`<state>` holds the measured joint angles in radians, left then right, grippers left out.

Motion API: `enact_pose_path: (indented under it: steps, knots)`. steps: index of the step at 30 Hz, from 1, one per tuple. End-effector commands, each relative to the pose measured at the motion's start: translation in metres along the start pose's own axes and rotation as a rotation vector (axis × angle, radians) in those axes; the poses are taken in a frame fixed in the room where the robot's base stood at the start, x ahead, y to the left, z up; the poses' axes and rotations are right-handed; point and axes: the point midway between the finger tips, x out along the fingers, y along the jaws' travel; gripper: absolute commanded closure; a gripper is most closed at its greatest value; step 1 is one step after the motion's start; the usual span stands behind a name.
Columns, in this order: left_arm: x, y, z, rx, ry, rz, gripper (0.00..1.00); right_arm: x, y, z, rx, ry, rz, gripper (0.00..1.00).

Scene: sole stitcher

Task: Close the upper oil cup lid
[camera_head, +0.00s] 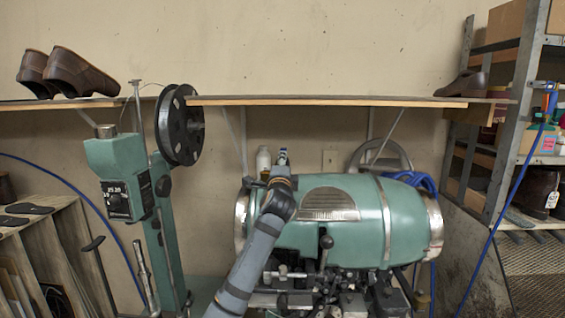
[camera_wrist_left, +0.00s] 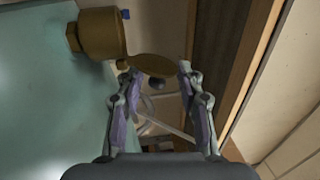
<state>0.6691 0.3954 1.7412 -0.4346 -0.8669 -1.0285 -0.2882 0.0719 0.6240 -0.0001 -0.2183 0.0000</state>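The brass oil cup (camera_wrist_left: 100,33) sticks out from the green machine body (camera_wrist_left: 40,105) in the left wrist view. Its lid, a flat brass oval flap (camera_wrist_left: 153,65), stands out to the side of the cup, so the lid looks open. My left gripper (camera_wrist_left: 157,72) is open, with its fingertips spread on either side of the lid; I cannot tell whether they touch it. In the head view my left gripper (camera_head: 281,160) is at the top of the green machine (camera_head: 345,212), and the arm hides the cup there. My right gripper is not in view.
A wooden wall shelf (camera_head: 325,101) runs just above and behind the gripper. A green post with a black reel (camera_head: 180,125) stands at left. A metal rack (camera_head: 508,120) is at right.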

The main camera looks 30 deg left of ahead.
Motion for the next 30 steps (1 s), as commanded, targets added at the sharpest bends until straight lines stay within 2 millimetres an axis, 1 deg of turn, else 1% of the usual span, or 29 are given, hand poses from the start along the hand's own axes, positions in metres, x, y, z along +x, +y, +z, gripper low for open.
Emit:
enact_pose_path:
  steps: [1, 3, 6, 11, 12, 17, 23, 30]
  knots:
    - [0.0, 0.001, 0.0, 0.0, 0.0, 0.0, 0.63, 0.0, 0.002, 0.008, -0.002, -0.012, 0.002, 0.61]
    - [0.0, 0.001, 0.0, 0.0, 0.0, 0.0, 0.63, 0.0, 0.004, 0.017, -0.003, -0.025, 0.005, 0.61]
    - [0.0, 0.001, 0.0, 0.0, 0.0, 0.001, 0.76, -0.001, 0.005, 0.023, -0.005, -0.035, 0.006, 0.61]
    - [-0.001, 0.001, 0.0, 0.001, 0.0, 0.001, 0.98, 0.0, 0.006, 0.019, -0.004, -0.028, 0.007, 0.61]
    - [-0.001, 0.001, 0.0, 0.001, 0.0, 0.001, 1.0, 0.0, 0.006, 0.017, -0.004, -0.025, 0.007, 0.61]
    - [-0.001, 0.001, 0.0, 0.0, 0.0, 0.002, 1.0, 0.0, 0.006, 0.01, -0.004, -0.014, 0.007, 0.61]
    - [-0.001, 0.002, 0.001, -0.025, -0.004, 0.003, 1.0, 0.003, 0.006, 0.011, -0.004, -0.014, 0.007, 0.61]
    - [0.0, 0.001, 0.003, -0.149, -0.023, 0.003, 1.0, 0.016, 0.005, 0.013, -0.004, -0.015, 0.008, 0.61]
